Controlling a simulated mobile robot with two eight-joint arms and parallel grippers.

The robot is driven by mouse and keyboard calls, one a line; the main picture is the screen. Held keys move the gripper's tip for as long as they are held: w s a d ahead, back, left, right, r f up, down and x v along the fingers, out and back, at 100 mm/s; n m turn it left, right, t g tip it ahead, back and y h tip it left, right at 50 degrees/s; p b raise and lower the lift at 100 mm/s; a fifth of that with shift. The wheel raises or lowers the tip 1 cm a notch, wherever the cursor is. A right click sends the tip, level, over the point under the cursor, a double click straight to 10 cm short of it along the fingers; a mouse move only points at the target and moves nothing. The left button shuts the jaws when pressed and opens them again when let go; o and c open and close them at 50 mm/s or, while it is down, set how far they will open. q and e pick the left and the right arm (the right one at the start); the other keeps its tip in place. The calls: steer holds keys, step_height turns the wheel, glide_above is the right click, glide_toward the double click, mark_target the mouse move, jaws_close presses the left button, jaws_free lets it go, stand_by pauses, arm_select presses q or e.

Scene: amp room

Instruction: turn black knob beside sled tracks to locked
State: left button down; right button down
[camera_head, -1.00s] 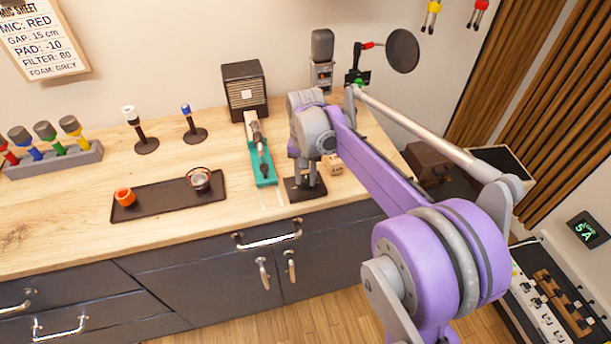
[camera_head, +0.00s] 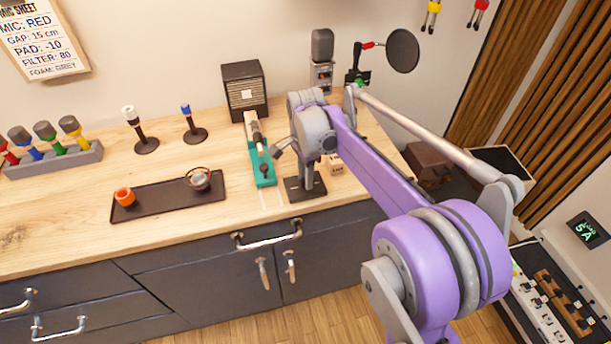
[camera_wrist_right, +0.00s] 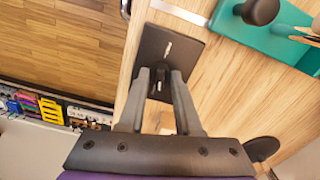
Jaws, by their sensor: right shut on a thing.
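The black knob (camera_wrist_right: 160,84) stands on a dark plate (camera_wrist_right: 180,45) with small white marks, seen in the right wrist view. The plate (camera_head: 297,193) also shows in the head view, at the front edge of the wooden counter beside the pale sled tracks (camera_head: 268,199). My right gripper (camera_wrist_right: 160,76) is shut on the knob, its two grey fingers on either side of it. In the head view my right wrist hides much of the knob. I cannot read the marks or the knob's setting. My left gripper is not in view.
A teal sled (camera_head: 264,177) with a dark knob on it sits left of the plate. A small wooden block (camera_head: 336,168) is close on the right. A black tray (camera_head: 150,204) with an orange ring and a grey piece lies farther left.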

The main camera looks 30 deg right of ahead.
steer(key=shift+m, duration=1.2)
steer(key=c, duration=0.6)
jaws_free()
steer(key=shift+r, duration=0.1)
step_height(320, 180, up, 11)
steer(key=shift+p, duration=0.35)
steer(key=shift+f, duration=0.2)
